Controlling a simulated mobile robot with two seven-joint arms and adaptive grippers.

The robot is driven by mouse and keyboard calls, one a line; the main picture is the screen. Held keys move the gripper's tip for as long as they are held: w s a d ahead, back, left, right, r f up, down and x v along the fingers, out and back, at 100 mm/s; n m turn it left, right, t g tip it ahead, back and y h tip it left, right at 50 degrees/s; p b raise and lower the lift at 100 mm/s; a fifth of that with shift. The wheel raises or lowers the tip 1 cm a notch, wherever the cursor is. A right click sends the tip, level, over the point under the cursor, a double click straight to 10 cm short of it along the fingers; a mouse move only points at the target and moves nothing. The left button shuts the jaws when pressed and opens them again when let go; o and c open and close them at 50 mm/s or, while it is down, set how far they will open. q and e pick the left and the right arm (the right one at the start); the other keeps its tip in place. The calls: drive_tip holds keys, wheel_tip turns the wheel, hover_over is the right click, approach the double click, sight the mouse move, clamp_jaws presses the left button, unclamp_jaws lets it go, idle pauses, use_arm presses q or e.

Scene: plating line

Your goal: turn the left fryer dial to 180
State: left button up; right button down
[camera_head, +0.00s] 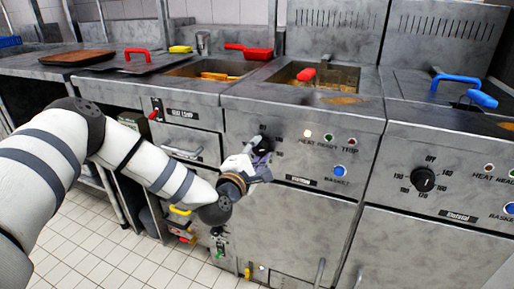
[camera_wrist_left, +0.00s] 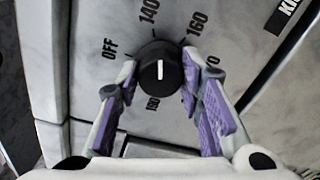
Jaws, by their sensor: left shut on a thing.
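The left fryer dial (camera_wrist_left: 160,62) is a black round knob with a white line on its face. In the left wrist view, OFF is printed to its left, 140 above, 160 at the upper right, 170 to the right and 190 below. The line stands nearly upright in that view; I cannot tell which end points. The 180 mark is hidden. My left gripper (camera_wrist_left: 159,72) is shut on the dial, its purple-padded fingers on either side. In the head view, my left gripper (camera_head: 262,150) covers most of the dial. My right gripper is not in view.
The right fryer dial (camera_head: 423,179) points near OFF on the neighbouring panel. Indicator lights (camera_head: 329,138) and a blue basket button (camera_head: 338,169) sit right of my gripper. A red-handled basket (camera_head: 306,75) is in the left fryer. A lever (camera_head: 155,114) is on the left panel.

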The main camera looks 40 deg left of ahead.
use_arm(q)
drive_tip(key=m+p, duration=0.1)
drive_tip(key=m, duration=0.2)
drive_tip(key=shift+r+m, duration=0.15)
drive_tip(key=shift+m, duration=0.25)
drive_tip(key=m+p, duration=0.1)
drive_tip(key=m, duration=0.2)
drive_tip(key=shift+p, duration=0.4)
drive_tip(key=m+p, duration=0.1)
drive_tip(key=m, duration=0.4)
drive_tip(key=m+p, duration=0.1)
drive_tip(key=m, duration=0.2)
drive_tip(key=shift+m, duration=0.3)
drive_tip(key=m+p, duration=0.1)
drive_tip(key=m, duration=0.5)
drive_tip(key=shift+p, duration=0.35)
drive_tip(key=m, duration=0.6)
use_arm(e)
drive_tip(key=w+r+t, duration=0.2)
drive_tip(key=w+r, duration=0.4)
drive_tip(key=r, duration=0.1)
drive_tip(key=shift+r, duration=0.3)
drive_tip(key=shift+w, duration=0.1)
